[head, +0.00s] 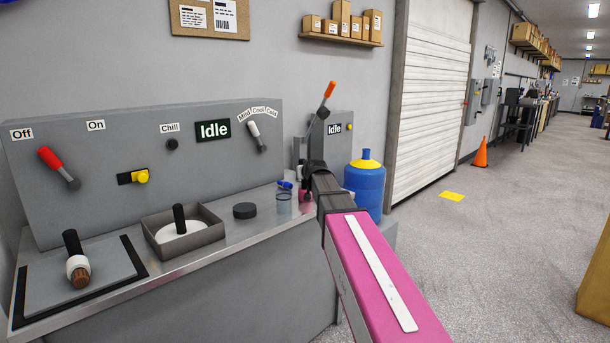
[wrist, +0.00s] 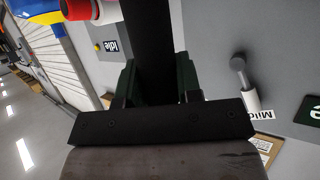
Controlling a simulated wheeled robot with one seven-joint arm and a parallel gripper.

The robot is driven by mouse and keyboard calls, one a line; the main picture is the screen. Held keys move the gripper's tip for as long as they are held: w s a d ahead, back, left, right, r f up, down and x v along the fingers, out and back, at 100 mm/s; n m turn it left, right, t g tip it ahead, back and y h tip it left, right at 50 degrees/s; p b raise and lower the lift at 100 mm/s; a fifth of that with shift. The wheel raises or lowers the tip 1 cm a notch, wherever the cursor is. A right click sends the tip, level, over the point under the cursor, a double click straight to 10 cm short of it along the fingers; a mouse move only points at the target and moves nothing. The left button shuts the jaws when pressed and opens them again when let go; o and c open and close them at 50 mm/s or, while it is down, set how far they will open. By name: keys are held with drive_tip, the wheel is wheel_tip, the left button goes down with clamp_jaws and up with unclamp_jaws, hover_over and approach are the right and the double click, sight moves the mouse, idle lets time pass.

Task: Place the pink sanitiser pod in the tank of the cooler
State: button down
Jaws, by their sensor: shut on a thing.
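The grey cooler (head: 140,165) on the left has an Off/On lever, an Idle display and a temperature lever. A square grey basin (head: 215,246), perhaps its tank, is set in the counter and holds a white disc with a black post. My gripper (head: 311,175) is over the far right end of the counter. It is shut on a dark stem (wrist: 150,45), seen between its fingers (wrist: 156,80) in the wrist view.
A black-handled piece with a white collar (head: 77,266) is at left. A blue bottle (head: 366,188) stands beyond my gripper, by a second machine with an orange lever (head: 327,96).

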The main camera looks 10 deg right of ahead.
drive_tip(key=shift+f, duration=0.1)
drive_tip(key=c, duration=1)
unclamp_jaws()
drive_tip(key=shift+o, duration=1.1)
